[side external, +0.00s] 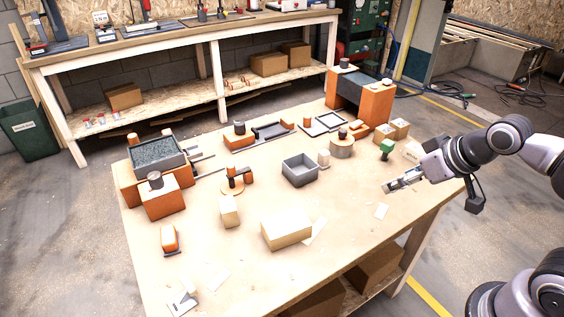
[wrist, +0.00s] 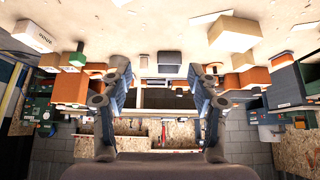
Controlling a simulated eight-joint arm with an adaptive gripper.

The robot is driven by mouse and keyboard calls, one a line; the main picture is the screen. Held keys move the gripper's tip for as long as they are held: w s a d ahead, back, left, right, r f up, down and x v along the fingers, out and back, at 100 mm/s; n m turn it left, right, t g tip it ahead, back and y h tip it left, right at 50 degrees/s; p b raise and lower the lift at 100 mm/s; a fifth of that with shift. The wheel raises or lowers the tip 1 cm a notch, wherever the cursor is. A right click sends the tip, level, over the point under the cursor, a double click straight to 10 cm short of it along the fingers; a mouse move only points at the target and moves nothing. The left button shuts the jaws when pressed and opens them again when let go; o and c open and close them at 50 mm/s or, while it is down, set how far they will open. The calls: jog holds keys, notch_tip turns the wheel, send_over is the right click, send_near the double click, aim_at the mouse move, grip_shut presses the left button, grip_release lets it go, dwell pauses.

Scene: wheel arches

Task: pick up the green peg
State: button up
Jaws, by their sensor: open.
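The green peg (side external: 387,145) stands upright near the right side of the table, and its green block top shows clearly. In the wrist view the peg (wrist: 78,58) is at the upper left, outside the fingers. My gripper (side external: 389,187) is at the right side of the table, nearer the camera than the peg and apart from it. It points left across the table. In the wrist view my gripper (wrist: 158,70) has its two fingers spread wide with nothing held between them.
Small cardboard boxes (side external: 399,128) stand behind the peg, and a pale box (side external: 412,151) is to its right. A round wooden piece (side external: 342,148) and a grey open bin (side external: 300,170) are to the left. An orange-sided arch (side external: 377,103) stands behind. The front right tabletop is mostly clear.

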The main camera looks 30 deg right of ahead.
jog(key=n+g+h, duration=0.4)
jog(key=n+g, duration=0.2)
jog(key=n, duration=1.4)
send_over(388, 143)
jog(key=a, duration=0.3)
notch_tip(388, 143, down, 6)
jog(key=shift+h, duration=0.3)
jog(key=x, duration=0.9)
jog(key=shift+s+d+f, duration=0.15)
jog(key=shift+s+f, duration=0.15)
jog(key=shift+f, duration=0.05)
grip_shut()
